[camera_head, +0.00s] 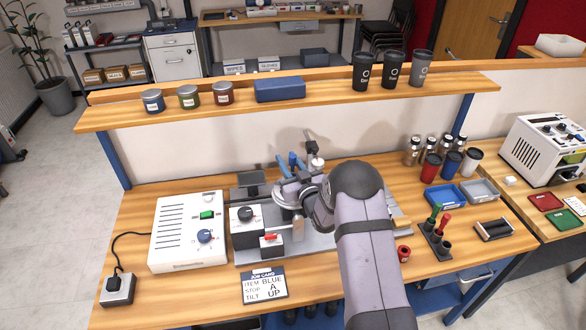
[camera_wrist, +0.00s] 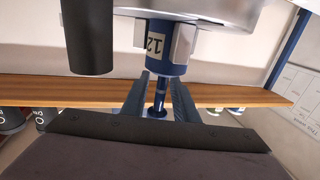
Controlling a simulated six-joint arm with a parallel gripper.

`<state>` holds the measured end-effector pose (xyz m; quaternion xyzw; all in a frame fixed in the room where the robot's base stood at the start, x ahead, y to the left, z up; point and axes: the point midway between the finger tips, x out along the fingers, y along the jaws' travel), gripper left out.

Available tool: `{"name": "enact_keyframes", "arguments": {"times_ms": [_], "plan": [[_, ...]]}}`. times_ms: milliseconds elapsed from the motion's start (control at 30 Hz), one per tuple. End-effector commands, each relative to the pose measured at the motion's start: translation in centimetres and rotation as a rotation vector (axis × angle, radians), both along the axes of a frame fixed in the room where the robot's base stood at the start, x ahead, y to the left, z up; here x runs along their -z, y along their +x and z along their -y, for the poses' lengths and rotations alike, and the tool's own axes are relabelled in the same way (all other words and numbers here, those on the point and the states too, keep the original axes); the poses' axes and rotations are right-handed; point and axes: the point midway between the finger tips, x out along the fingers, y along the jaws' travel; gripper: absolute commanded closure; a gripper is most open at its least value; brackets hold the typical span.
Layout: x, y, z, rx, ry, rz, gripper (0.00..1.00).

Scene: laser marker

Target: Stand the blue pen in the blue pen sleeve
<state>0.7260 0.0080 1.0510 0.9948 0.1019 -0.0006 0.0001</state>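A blue sleeve (camera_wrist: 165,62) with a pale label reading 12 is clamped between the metal jaws of a round chuck in the wrist view, which looks upside down. The slim blue pen (camera_wrist: 158,96) is in line with the sleeve and appears to stand in its mouth; how deep it sits is hidden. My gripper (camera_wrist: 158,82) has one finger on each side of the pen, with narrow gaps showing, so it looks open around it. In the head view my gripper is at the chuck (camera_head: 290,192), largely hidden by my arm.
A pen stand (camera_head: 437,238) with green and red pens is at the right. A small red sleeve (camera_head: 403,253) stands near it. The laser marker's white control box (camera_head: 190,232) and a job card (camera_head: 264,286) reading BLUE, A, UP lie left. A shelf (camera_head: 330,98) runs behind.

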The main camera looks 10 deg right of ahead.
Motion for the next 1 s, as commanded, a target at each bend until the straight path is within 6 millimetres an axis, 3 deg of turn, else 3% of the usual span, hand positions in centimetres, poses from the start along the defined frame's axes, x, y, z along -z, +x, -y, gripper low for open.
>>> {"name": "enact_keyframes", "arguments": {"times_ms": [267,700,1000], "plan": [[0.0,-1.7,0.4,0.000,-0.001,-0.001,0.73],[0.0,-8.3,1.8,0.002,-0.001,0.000,0.73],[-0.1,-11.3,2.4,0.001,0.000,0.000,0.73]]}}
